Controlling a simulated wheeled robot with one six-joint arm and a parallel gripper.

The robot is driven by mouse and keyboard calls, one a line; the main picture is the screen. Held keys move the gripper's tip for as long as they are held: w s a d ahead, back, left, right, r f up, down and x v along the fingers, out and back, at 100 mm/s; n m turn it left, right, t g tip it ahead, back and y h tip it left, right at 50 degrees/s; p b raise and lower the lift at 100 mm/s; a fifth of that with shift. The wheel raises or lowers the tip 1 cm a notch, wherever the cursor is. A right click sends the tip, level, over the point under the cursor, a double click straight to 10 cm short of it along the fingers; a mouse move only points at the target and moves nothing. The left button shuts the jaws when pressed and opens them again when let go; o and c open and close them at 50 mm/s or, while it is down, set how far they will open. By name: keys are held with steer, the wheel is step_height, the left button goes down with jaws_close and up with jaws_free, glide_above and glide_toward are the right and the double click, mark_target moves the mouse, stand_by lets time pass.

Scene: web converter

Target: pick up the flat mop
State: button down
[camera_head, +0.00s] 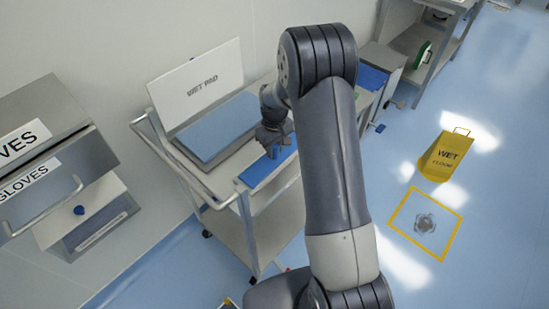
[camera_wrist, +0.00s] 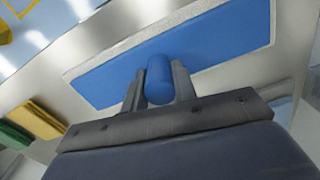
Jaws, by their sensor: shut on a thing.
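The flat mop (camera_head: 268,170) has a flat blue head with a short blue upright handle. It is at the front of the cart top in the head view, beside the wet pad tray. In the wrist view the blue head (camera_wrist: 215,47) shows with a pale pad edge around it. My gripper (camera_wrist: 159,80) is shut on the round blue handle, one finger on each side. In the head view my gripper (camera_head: 274,140) is above the head, partly hidden by my wrist. I cannot tell whether the mop's pad touches the cart top.
The cart (camera_head: 225,222) has a push rail at its left and a tray (camera_head: 215,128) under a "WET PAD" sign (camera_head: 197,84). A glove dispenser (camera_head: 40,140) is at the left. A yellow wet-floor sign (camera_head: 447,156) stands on the floor at right. A shelf rack (camera_head: 462,30) is behind.

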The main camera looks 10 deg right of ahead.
steer(key=shift+r, duration=0.1)
step_height(320, 180, up, 10)
steer(key=shift+f+b, duration=0.1)
steer(key=shift+b, duration=0.65)
